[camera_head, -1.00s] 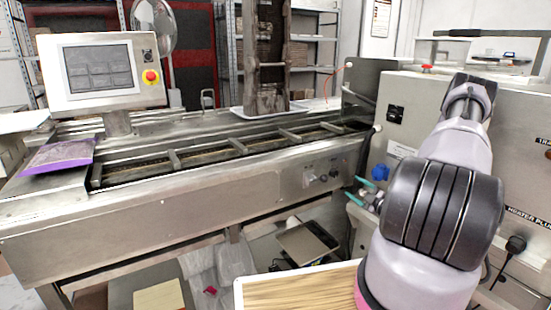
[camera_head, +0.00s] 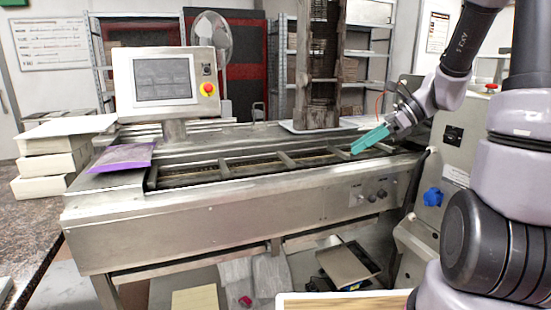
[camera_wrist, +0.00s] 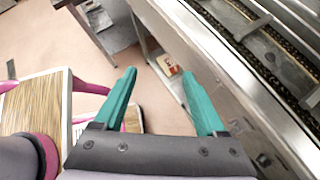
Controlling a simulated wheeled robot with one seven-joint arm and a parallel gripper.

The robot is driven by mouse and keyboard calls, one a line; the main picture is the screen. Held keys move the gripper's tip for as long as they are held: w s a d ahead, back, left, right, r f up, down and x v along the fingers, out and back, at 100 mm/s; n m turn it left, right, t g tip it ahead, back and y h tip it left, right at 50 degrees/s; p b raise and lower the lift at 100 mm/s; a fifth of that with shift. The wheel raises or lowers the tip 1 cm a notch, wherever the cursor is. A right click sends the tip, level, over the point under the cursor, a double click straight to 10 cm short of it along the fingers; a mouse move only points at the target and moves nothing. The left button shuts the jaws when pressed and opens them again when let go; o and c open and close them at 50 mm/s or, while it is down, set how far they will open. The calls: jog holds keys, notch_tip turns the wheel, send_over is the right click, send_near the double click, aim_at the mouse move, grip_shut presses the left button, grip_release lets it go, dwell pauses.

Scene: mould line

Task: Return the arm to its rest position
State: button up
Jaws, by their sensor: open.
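My gripper (camera_head: 369,140) has teal fingers and is in the head view at right of centre, in front of the right end of the steel mould line (camera_head: 240,214). My arm comes in from the right edge, raised and bent. In the wrist view the two teal fingers (camera_wrist: 160,100) are spread apart with nothing between them. The floor and the side of the steel line (camera_wrist: 225,65) show beyond them.
A screen panel with a red button (camera_head: 207,89) and a purple packet (camera_head: 122,157) are on the line. A dark upright stack (camera_head: 318,65) stands behind it. A grey machine (camera_head: 458,125) is at right. A wooden-topped surface (camera_wrist: 32,105) lies at left in the wrist view.

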jog(key=s+d+r+n+t+h, duration=0.2)
jog(key=s+r+n+t+h, duration=0.3)
jog(key=s+r+n+h, duration=0.3)
jog(key=s+r+n, duration=0.4)
jog(key=s+n, duration=0.1)
jog(key=n, duration=0.4)
jog(key=shift+s+d+r+n, duration=0.15)
jog(key=shift+d+r+n, duration=0.15)
jog(key=shift+d+n, duration=0.1)
dwell(0.6)
